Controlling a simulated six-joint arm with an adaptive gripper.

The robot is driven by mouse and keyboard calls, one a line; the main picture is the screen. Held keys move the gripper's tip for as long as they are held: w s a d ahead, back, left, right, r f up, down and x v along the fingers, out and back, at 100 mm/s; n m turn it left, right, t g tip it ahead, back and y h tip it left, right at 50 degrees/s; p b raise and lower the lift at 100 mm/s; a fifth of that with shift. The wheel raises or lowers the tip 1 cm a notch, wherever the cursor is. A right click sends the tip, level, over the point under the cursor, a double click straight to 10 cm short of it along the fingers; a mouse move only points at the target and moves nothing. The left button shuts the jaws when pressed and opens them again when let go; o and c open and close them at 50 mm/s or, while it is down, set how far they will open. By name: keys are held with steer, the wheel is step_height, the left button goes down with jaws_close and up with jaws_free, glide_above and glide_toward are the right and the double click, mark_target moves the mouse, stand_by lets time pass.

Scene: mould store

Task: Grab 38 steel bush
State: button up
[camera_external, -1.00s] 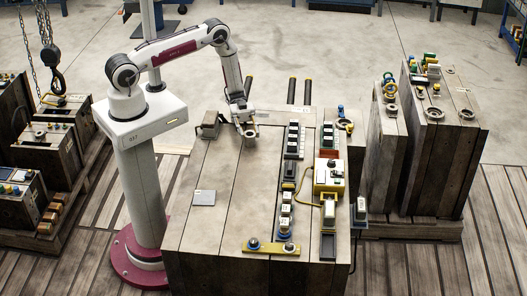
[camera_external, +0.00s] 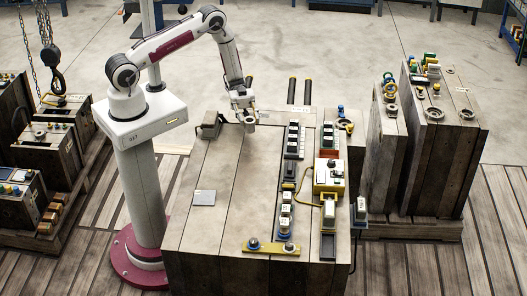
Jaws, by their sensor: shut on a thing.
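The steel bush (camera_external: 250,127) is a small grey ring-shaped part at the upper middle of the wooden block top. My gripper (camera_external: 247,116) comes down from above and is shut on it. The bush hangs at the fingertips, and the fingers partly hide it. It appears a little above the block top, though the gap is hard to judge at this size.
The wooden block top (camera_external: 215,225) is mostly clear on its left, with a flat grey plate (camera_external: 204,197) there. A dark block (camera_external: 210,124) stands left of my gripper. To the right are rows of small parts, a yellow box (camera_external: 329,176) and a yellow bar (camera_external: 270,248).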

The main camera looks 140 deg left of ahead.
mark_target(249, 118)
steer(key=shift+r, duration=1.8)
